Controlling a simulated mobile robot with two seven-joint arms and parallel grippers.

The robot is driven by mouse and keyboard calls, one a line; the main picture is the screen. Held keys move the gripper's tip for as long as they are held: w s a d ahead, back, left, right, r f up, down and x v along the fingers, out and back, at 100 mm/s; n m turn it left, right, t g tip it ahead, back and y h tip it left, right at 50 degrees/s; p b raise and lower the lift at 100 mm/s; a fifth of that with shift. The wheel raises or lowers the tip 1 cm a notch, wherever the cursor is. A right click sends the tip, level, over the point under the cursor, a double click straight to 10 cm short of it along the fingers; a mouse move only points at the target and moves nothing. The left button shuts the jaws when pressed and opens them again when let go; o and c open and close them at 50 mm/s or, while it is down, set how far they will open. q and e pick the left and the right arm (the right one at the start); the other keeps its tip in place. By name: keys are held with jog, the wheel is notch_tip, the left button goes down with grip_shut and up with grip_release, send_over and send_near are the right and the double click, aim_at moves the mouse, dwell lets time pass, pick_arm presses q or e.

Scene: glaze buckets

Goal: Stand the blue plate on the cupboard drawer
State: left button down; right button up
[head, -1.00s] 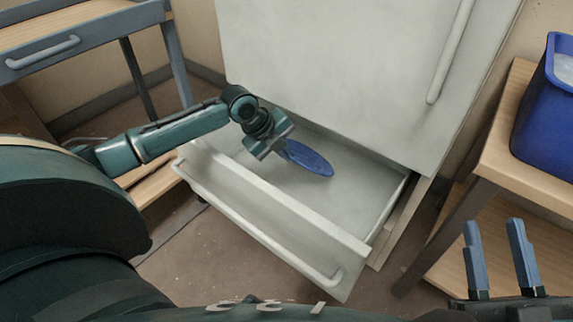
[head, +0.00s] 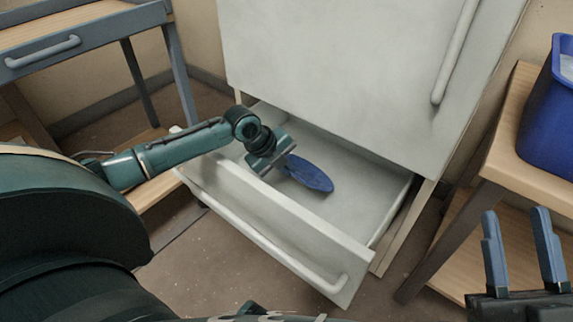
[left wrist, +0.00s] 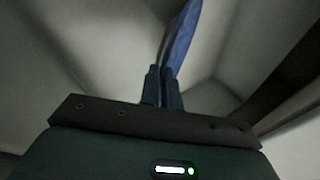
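The blue plate (head: 309,174) is inside the open, pale grey cupboard drawer (head: 270,219), near the drawer's left part. My left gripper (head: 283,166) reaches down into the drawer and holds the plate by its left edge. In the left wrist view the two fingers (left wrist: 162,88) are close together on the plate (left wrist: 182,36), which is seen nearly edge-on. I cannot tell whether the plate touches the drawer floor. My right gripper (head: 520,258) is empty, with its fingers apart, at the lower right of the head view.
The pale cupboard (head: 335,70) rises behind the drawer. A wooden table (head: 535,180) with a dark blue bucket (head: 548,135) stands at the right. A grey desk with a drawer (head: 75,45) stands at the left. The drawer's right half is bare.

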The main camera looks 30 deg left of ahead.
pick_arm(q)
jog(key=c, duration=1.6)
grip_release()
jog(key=shift+r, duration=0.1)
pick_arm(e)
jog(key=shift+f, duration=0.1)
